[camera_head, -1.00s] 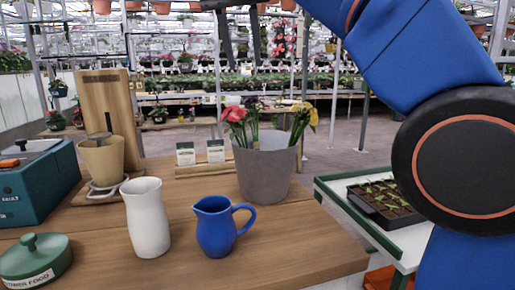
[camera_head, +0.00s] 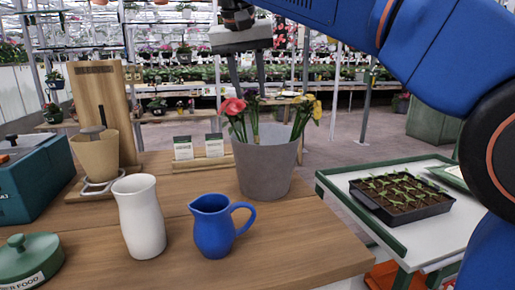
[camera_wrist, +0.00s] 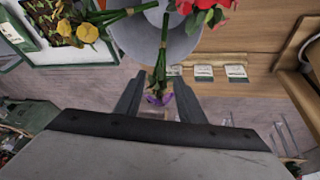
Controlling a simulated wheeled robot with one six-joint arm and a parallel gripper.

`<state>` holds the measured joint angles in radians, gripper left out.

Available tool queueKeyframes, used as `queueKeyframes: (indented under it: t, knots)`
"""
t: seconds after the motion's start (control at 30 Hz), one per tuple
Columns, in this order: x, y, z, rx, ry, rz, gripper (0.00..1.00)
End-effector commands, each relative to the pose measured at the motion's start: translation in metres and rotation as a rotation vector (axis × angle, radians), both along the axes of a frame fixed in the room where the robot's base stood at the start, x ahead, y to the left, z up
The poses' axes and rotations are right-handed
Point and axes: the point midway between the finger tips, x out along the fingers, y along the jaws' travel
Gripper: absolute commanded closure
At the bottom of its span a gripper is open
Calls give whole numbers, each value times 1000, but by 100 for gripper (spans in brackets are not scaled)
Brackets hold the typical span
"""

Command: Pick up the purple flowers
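The purple flowers (camera_wrist: 158,98) have a small purple head on a green stem that leans out of a grey pot (camera_head: 265,165). In the wrist view the head shows between the two fingers of my gripper (camera_wrist: 158,104), near their tips. In the head view the purple flowers (camera_head: 251,98) are small and dark at the pot's rim, partly hidden by the fingers. My gripper (camera_head: 249,93) points down above the pot, with its fingers apart. No grip on the stem shows.
Red flowers (camera_head: 234,108) and yellow flowers (camera_head: 307,110) share the pot. A blue pitcher (camera_head: 213,230) and white vase (camera_head: 140,220) stand in front on the wooden table (camera_head: 285,235). Seed packets (camera_head: 184,148) stand left of the pot. A seedling tray (camera_head: 400,200) is on the right.

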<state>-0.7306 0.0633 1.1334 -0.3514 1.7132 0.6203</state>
Motion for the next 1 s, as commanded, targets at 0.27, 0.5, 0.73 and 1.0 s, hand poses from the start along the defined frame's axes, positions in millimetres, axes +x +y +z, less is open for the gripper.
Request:
queueKeyframes:
  t: [0.27, 0.5, 0.73, 1.0]
  knots:
    - [7, -3, -16, -1, 1, -1, 64]
    - [20, -5, -44, -1, 2, -2, 64]
    - [27, -6, -58, 0, 0, -1, 64]
    - [27, -6, -59, 1, 0, -1, 81]
